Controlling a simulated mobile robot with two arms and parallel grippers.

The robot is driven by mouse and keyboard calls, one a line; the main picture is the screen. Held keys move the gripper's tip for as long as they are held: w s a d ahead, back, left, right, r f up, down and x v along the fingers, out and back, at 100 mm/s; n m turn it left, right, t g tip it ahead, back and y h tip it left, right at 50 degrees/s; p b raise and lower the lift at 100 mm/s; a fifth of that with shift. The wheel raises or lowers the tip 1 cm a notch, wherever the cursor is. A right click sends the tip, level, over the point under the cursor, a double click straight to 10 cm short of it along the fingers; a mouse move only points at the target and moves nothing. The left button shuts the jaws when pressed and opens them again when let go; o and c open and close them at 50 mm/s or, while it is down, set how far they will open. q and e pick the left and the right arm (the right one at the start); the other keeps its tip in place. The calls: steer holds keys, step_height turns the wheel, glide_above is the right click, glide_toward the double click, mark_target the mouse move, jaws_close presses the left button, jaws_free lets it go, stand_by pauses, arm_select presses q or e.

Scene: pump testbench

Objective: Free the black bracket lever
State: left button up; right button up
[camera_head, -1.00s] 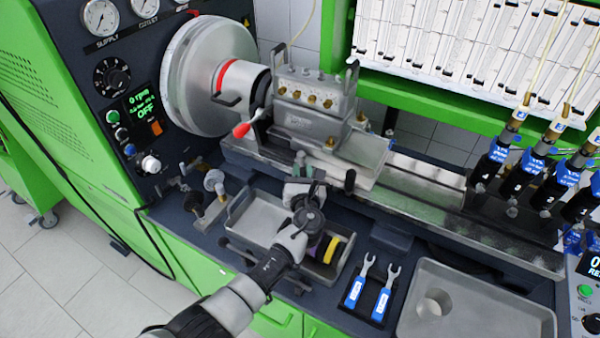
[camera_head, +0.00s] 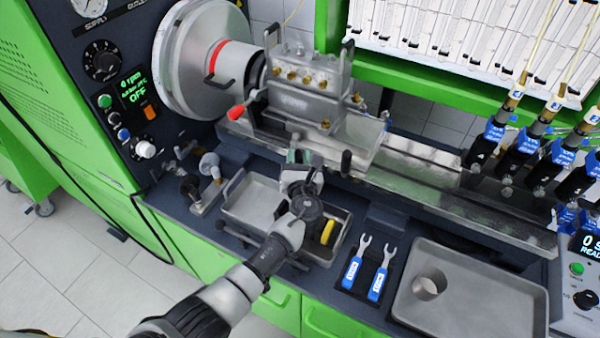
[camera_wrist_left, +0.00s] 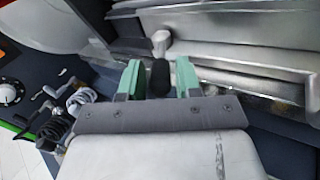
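In the left wrist view a black lever handle (camera_wrist_left: 161,77) hangs below a grey pivot, between the two pale green fingers of my left gripper (camera_wrist_left: 159,80). The fingers are spread, with a narrow gap showing on each side of the handle. In the head view my left gripper (camera_head: 299,157) is at the front edge of the machine bed, below the pump block (camera_head: 308,100). A black handle (camera_head: 346,162) shows to its right; I cannot tell whether it is the same lever. The fingertips are partly hidden there. My right gripper is out of view.
A metal tray (camera_head: 238,198) holding a yellow item (camera_head: 328,231) lies under my left arm. Two blue-handled wrenches (camera_head: 365,270) and a tray with a cup (camera_head: 470,300) are to the right. A red-tipped lever (camera_head: 236,113) and valve fittings (camera_head: 205,172) are to the left.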

arm_select(q)
steer(key=s, duration=0.5)
steer(key=s+d, duration=0.1)
steer(key=s, duration=0.2)
steer(key=shift+b, duration=0.35)
steer(key=shift+s+d, duration=0.1)
steer(key=shift+s, duration=0.55)
